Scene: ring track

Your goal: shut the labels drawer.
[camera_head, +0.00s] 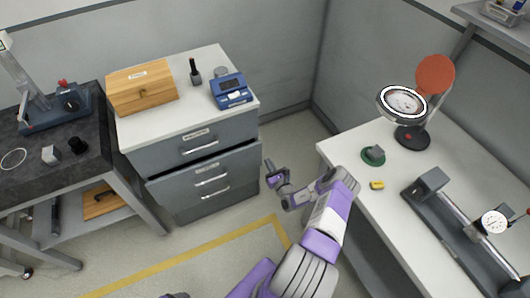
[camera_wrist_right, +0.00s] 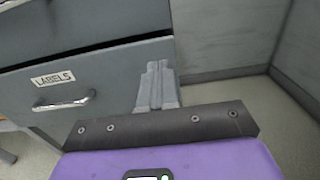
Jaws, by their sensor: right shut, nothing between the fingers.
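The labels drawer (camera_head: 235,170) is the middle drawer of the grey cabinet and stands partly open, its front jutting out past the drawer above. In the right wrist view its front (camera_wrist_right: 115,78) carries a "LABELS" plate (camera_wrist_right: 53,79) and a silver bar handle (camera_wrist_right: 64,104). A dark gap shows above its top edge. My right gripper (camera_head: 269,168) is shut and empty, by the right end of the drawer front. In the wrist view its closed fingers (camera_wrist_right: 157,70) overlap the front's right edge; I cannot tell whether they touch it. My left gripper is out of view.
On the cabinet's white top (camera_head: 205,101) are a wooden box (camera_head: 143,92) and a blue device (camera_head: 231,97). A dark-topped bench (camera_head: 28,172) stands left, and a white table (camera_head: 345,153) with instruments stands right. Open floor with a yellow line (camera_head: 190,258) lies in front.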

